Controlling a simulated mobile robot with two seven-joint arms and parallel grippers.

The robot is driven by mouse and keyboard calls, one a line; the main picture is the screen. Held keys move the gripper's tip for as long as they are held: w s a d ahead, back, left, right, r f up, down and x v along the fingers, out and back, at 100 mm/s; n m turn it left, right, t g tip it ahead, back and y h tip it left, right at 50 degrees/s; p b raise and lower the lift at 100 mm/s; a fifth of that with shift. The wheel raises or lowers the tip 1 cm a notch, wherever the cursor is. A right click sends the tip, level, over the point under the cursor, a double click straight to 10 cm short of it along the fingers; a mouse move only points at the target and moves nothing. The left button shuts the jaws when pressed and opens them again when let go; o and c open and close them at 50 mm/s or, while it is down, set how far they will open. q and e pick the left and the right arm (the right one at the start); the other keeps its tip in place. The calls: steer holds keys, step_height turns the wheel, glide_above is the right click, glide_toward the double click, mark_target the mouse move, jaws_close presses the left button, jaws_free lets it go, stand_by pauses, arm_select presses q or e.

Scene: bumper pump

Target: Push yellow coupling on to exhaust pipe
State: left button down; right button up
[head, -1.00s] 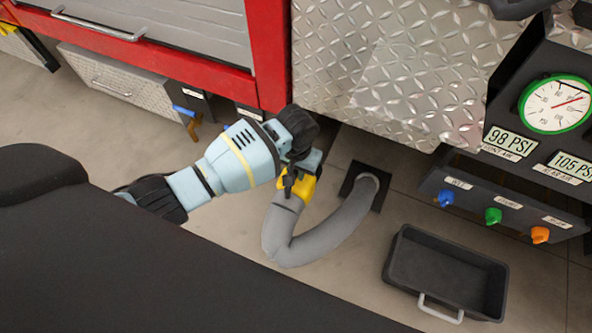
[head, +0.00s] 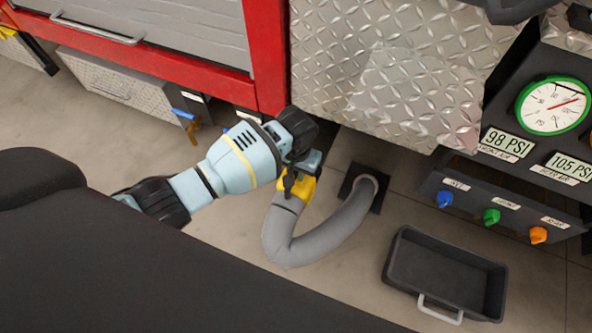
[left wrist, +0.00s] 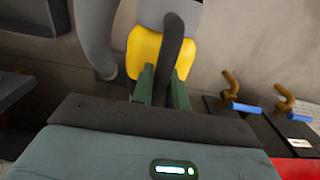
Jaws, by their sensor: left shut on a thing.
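The yellow coupling (head: 304,191) is on the end of a grey hose (head: 325,240) that curves up from a dark floor plate. My left gripper (head: 290,180) is shut on the coupling's dark handle. In the left wrist view the yellow coupling (left wrist: 152,55) lies just beyond my green fingers, with the black handle (left wrist: 170,60) between them. The exhaust pipe cannot be made out; my gripper and the truck body cover the area in front of the coupling. My right gripper is not in view.
A black tray (head: 440,275) with a light handle lies on the floor at the right. Above it a panel with blue, green and orange knobs (head: 491,216) juts out. The diamond-plate truck side (head: 400,80) stands close ahead. Brass valves with blue handles (left wrist: 245,107) sit nearby.

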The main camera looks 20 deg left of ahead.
arm_select(q)
steer(key=shift+r+p, duration=0.15)
steer(key=shift+p, duration=0.2)
stand_by(0.6)
steer(key=shift+w+p, duration=0.1)
steer(key=shift+p, duration=0.2)
steer(key=shift+w, duration=0.1)
stand_by(0.6)
steer(key=shift+w, duration=0.35)
stand_by(0.4)
steer(key=c, duration=1.3)
jaws_free()
